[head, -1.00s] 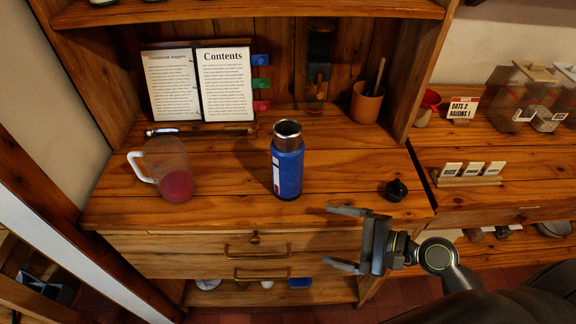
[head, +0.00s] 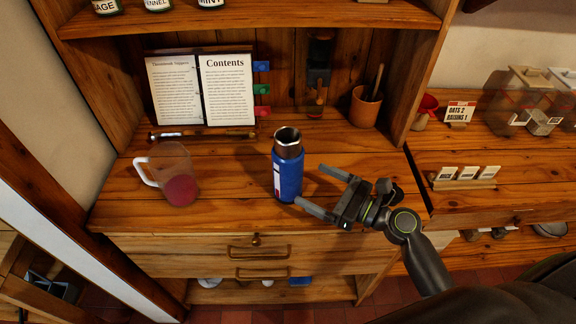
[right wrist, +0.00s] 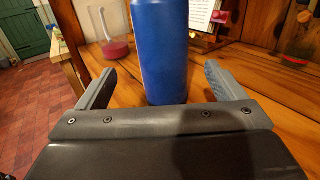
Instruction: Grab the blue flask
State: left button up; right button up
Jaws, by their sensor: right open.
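The blue flask (head: 287,172) stands upright on the wooden counter in the head view, with a bare metal neck and an open top. It also shows in the right wrist view (right wrist: 160,50), straight ahead and between the lines of the two fingers, its top cut off. My right gripper (head: 310,190) is open and empty, just right of the flask, with its fingers pointing at it. Whether the fingertips reach past the flask's near side is hard to tell. My left gripper is not in view.
A clear jug (head: 172,172) with red contents stands left of the flask. An open book (head: 202,88) leans at the back, with a rod (head: 203,133) lying before it. A terracotta pot (head: 365,106) stands back right. Counter around the flask is clear.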

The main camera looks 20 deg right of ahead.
aim_at(300, 178)
jog(key=p+x, duration=0.1)
jog(key=x, duration=0.4)
jog(key=p+x, duration=0.1)
jog(key=x, duration=0.3)
jog(key=shift+w+d+f+p, duration=0.1)
jog(key=shift+w+f+p, duration=0.15)
jog(key=shift+p, duration=0.1)
jog(key=shift+w+a, duration=0.35)
jog(key=shift+s+d, duration=0.1)
jog(key=shift+c, duration=0.9)
jog(key=c, duration=1.2)
